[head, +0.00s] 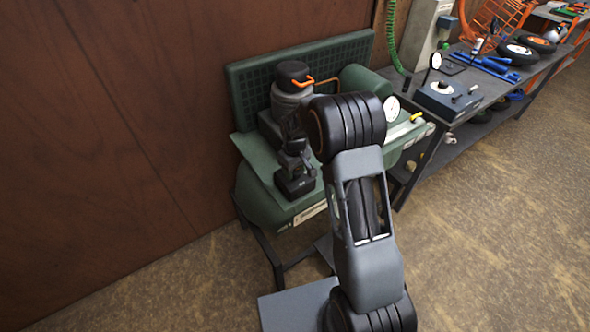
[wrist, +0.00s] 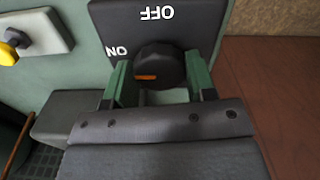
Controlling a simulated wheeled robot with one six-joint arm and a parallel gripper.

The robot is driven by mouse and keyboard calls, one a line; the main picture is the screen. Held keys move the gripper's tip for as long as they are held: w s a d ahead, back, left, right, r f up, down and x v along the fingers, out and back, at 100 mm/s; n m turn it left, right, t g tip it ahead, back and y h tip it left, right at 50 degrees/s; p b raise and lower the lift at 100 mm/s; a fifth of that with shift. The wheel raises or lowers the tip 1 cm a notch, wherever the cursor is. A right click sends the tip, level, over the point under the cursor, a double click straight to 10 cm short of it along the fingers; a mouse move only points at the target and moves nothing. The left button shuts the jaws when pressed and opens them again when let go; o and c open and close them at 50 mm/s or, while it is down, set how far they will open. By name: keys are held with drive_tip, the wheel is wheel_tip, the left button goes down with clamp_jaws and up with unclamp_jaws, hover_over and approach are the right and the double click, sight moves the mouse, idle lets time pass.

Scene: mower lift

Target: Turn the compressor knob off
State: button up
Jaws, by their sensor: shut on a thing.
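The compressor knob (wrist: 160,66) is a round black knob with an orange mark on its left side in the wrist view. It sits on a dark switch plate (wrist: 190,22) lettered OFF at the top and ON at the left, both upside down. The orange mark faces left, on the ON side. My gripper (wrist: 158,72) is shut on the knob, with one green-faced finger on each side. In the head view, the green compressor (head: 262,196) stands against the wall, and my arm partly covers it. The knob cannot be made out there.
A yellow-handled valve (wrist: 10,52) is at the left edge of the wrist view. A pressure gauge (head: 392,107) stands right of my arm. A workbench (head: 470,75) with wheels and tools stands to the right. The floor (head: 490,240) at right front is clear.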

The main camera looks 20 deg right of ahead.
drive_tip(key=m+b, duration=0.1)
drive_tip(key=m, duration=0.3)
drive_tip(key=shift+b, duration=0.3)
drive_tip(key=m+b, duration=0.1)
drive_tip(key=m, duration=0.3)
drive_tip(key=shift+m, duration=0.3)
drive_tip(key=m+b, duration=0.1)
drive_tip(key=m, duration=0.3)
drive_tip(key=shift+m+b, duration=0.45)
drive_tip(key=shift+m, duration=1.85)
drive_tip(key=shift+r, duration=0.1)
drive_tip(key=o, duration=0.9)
wheel_tip(320, 180, up, 14)
drive_tip(key=shift+f, duration=0.15)
